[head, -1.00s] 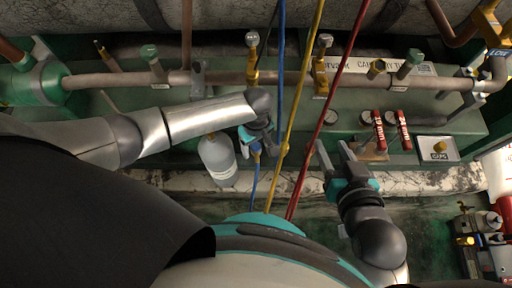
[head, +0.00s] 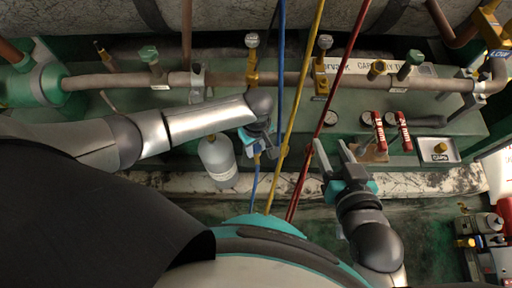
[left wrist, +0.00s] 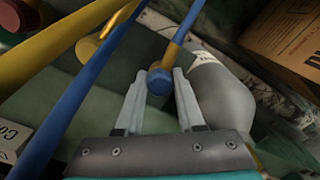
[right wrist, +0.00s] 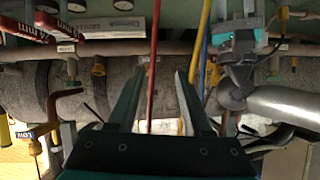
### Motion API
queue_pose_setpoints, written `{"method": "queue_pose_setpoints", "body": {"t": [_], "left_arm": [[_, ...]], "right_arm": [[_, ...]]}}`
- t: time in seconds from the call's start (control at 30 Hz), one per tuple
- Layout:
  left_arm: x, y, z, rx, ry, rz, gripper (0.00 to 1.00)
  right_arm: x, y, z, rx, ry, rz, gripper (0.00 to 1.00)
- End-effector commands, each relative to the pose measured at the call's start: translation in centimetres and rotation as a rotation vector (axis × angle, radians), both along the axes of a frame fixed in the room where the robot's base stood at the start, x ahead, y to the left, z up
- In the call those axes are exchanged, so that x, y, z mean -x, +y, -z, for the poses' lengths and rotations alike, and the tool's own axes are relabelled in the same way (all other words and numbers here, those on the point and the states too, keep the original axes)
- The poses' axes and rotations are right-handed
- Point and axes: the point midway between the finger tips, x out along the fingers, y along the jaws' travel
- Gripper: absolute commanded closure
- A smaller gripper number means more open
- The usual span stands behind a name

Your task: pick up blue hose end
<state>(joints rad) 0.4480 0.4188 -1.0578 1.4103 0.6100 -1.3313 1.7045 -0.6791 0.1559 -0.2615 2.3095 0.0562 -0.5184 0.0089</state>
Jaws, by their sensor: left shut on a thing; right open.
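The blue hose end (left wrist: 160,82) is held between the fingers of my left gripper (left wrist: 161,97) in the left wrist view. In the head view my left gripper (head: 266,146) is at the hose end (head: 257,149), just right of the grey-white cylinder. The blue hose (head: 281,62) hangs from the top edge, and a lower length runs down below the gripper. My right gripper (head: 331,146) is open and empty, right of the red hose. It also shows open in the right wrist view (right wrist: 158,78).
A yellow hose (head: 301,80) and a red hose (head: 336,88) hang between my grippers. The grey-white cylinder (head: 218,160) stands close to my left gripper. A pipe with valves (head: 220,78) crosses behind. Red-handled tools (head: 403,131) and a caps tray (head: 438,148) lie right.

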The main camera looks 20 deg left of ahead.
Motion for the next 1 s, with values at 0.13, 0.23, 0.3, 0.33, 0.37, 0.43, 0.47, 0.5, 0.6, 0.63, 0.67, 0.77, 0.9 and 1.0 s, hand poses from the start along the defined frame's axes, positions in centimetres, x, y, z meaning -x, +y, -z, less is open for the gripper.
{"method": "queue_pose_setpoints", "body": {"t": [0.13, 0.23, 0.3, 0.33, 0.37, 0.43, 0.47, 0.5, 0.6, 0.63, 0.67, 0.77, 0.9, 1.0], "left_arm": [[0.0, 0.0, 0.0, -0.001, 0.001, 0.0, 1.0], [0.0, 0.0, 0.0, 0.0, 0.0, 0.0, 1.0], [0.0, 0.0, 0.0, 0.0, 0.0, 0.0, 1.0], [0.0, 0.0, 0.0, 0.0, 0.0, 0.0, 1.0], [0.0, 0.0, 0.0, 0.0, 0.0, 0.0, 1.0], [0.0, 0.0, 0.0, 0.0, 0.0, 0.0, 1.0], [0.0, 0.0, 0.0, 0.0, 0.0, 0.0, 1.0], [0.0, 0.0, 0.0, 0.0, 0.0, 0.0, 1.0], [0.0, 0.0, -0.2, 0.0, 0.0, 0.0, 1.0], [0.0, 0.0, -0.3, 0.0, 0.0, 0.0, 1.0], [0.0, 0.0, -0.3, 0.0, 0.0, 0.0, 1.0], [0.0, 0.0, -0.7, 0.0, 0.0, 0.0, 1.0], [0.0, 0.0, -1.3, 0.0, 0.0, 0.0, 1.0], [0.0, 0.0, -1.7, 0.0, 0.0, 0.0, 1.0]], "right_arm": [[0.0, 0.0, 0.0, 0.0, 0.0, 0.0, 0.5], [0.0, 0.0, 0.0, 0.0, 0.0, 0.0, 0.5], [0.0, 0.0, 0.0, 0.0, 0.0, 0.0, 0.5], [0.0, 0.0, 0.0, 0.0, 0.0, 0.0, 0.5], [0.0, 0.0, 0.0, 0.0, 0.0, 0.0, 0.5], [0.0, 0.0, 0.0, 0.001, 0.0, 0.0, 0.5], [0.0, 0.0, 0.0, 0.001, 0.0, 0.0, 0.5], [0.0, 0.0, 0.0, 0.002, 0.002, 0.0, 0.5], [0.1, -0.1, 0.1, 0.007, 0.014, -0.001, 0.5], [0.2, -0.1, 0.2, 0.01, 0.022, -0.002, 0.5], [0.2, -0.2, 0.2, 0.014, 0.03, -0.001, 0.5], [0.1, -0.7, 0.1, 0.033, 0.058, 0.006, 0.5], [0.3, -1.4, 0.2, 0.064, 0.113, 0.01, 0.5], [0.6, -2.0, 0.4, 0.09, 0.161, 0.016, 0.5]]}}
